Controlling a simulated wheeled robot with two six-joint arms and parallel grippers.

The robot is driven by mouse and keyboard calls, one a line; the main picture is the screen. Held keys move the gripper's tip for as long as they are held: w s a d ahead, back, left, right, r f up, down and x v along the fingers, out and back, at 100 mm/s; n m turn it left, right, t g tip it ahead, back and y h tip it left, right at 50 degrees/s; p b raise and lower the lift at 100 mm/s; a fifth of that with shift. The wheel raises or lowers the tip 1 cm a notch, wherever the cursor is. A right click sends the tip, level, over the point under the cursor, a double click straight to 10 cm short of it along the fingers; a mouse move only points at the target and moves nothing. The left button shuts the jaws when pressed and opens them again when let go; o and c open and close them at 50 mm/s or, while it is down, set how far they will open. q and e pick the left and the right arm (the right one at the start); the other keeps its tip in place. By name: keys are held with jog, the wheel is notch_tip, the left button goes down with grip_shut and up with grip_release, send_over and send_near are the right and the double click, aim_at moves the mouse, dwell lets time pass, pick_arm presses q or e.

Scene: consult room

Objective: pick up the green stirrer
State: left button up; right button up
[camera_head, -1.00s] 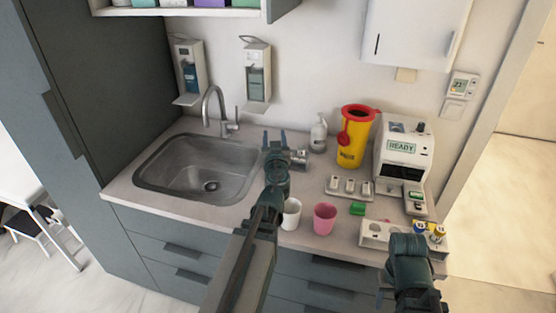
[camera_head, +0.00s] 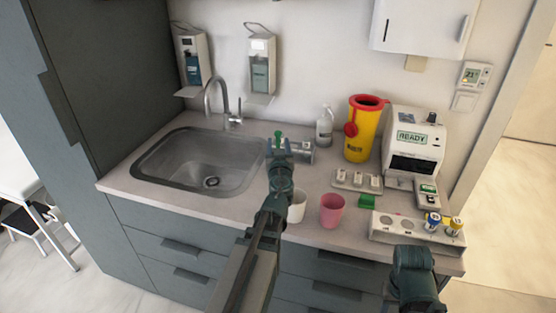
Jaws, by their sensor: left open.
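The green stirrer (camera_head: 278,137) shows as a small upright green piece near the sink's right rim. Only its upper part is visible; my gripper hides the rest. My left gripper (camera_head: 277,146) is open, with its fingers on either side of the stirrer in the picture. I cannot tell whether they touch it. My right gripper (camera_head: 412,290) is low at the right front, beyond the counter edge in the picture, and its jaws are not clear.
A white cup (camera_head: 298,208) and a pink cup (camera_head: 332,210) stand near the counter's front edge. A metal cylinder (camera_head: 303,151) lies right of the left gripper. A green block (camera_head: 367,201), a yellow bin (camera_head: 362,130) and a white rack (camera_head: 400,228) stand further right.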

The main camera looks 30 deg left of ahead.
pick_arm(q)
jog(key=x, duration=0.6)
jog(key=shift+w+a, duration=0.1)
jog(key=shift+w, duration=0.1)
jog(key=shift+s, duration=0.1)
grip_shut()
